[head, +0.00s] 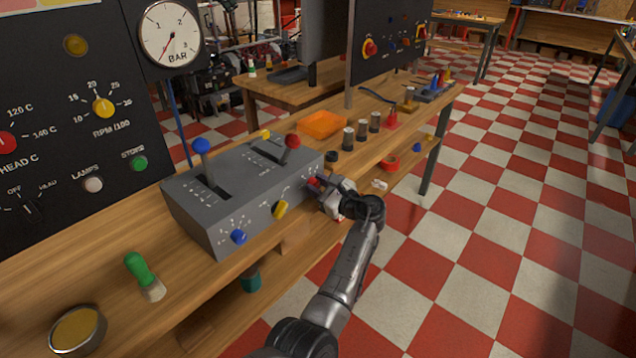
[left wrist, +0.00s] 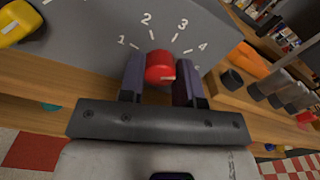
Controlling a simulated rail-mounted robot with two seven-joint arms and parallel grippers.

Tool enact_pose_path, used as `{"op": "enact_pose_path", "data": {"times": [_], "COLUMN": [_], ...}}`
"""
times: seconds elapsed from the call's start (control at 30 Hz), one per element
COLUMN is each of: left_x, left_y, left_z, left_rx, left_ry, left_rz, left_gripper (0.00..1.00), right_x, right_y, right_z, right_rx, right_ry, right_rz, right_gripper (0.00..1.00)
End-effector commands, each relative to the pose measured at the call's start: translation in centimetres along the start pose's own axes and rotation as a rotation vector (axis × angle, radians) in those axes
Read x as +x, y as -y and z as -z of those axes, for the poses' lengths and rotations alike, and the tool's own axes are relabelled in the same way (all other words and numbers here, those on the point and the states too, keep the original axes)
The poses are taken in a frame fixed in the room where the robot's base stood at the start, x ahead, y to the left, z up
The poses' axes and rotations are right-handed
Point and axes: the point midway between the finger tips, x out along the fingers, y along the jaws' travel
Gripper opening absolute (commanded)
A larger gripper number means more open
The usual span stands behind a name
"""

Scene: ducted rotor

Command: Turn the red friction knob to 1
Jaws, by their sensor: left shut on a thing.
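The red friction knob (left wrist: 160,67) sits on the sloping front of the grey lever box (head: 232,205). White numbers 1 to 4 fan out around it in the left wrist view. A small pale mark shows on the knob's face, but I cannot tell surely which number it points to. In the head view the knob (head: 313,182) is a small red spot at the box's right end, partly hidden. My left gripper (head: 320,189) is shut on the knob, with one dark finger on each side of it in the left wrist view (left wrist: 160,80). My right gripper is not in view.
A yellow knob (head: 281,209) and a blue knob (head: 239,237) are left of the red one on the box front. Blue (head: 201,146) and red-topped (head: 292,141) levers rise above. Aisle floor is clear.

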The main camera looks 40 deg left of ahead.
Motion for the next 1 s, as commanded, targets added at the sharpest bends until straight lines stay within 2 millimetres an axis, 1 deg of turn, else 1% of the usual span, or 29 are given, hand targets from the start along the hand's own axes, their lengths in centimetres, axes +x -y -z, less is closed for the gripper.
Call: {"op": "enact_pose_path", "data": {"times": [0.1, 0.43, 0.77, 1.0], "left_x": [0.1, 0.1, 0.1, 0.0], "left_y": [0.0, -0.1, -0.1, -0.1], "left_z": [-0.1, 0.1, 0.2, 0.3], "left_rx": [-0.111, -0.425, -0.74, -0.968], "left_ry": [0.002, 0.001, 0.001, 0.0], "left_rz": [0.0, 0.001, 0.0, 0.0], "left_gripper": [0.08, 0.08, 0.08, 0.08], "right_x": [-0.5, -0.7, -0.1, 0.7], "right_y": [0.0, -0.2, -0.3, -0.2], "right_z": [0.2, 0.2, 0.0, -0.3], "right_rx": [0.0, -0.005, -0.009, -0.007], "right_ry": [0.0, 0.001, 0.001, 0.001], "right_rz": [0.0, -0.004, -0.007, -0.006], "right_gripper": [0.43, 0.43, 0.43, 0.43]}}
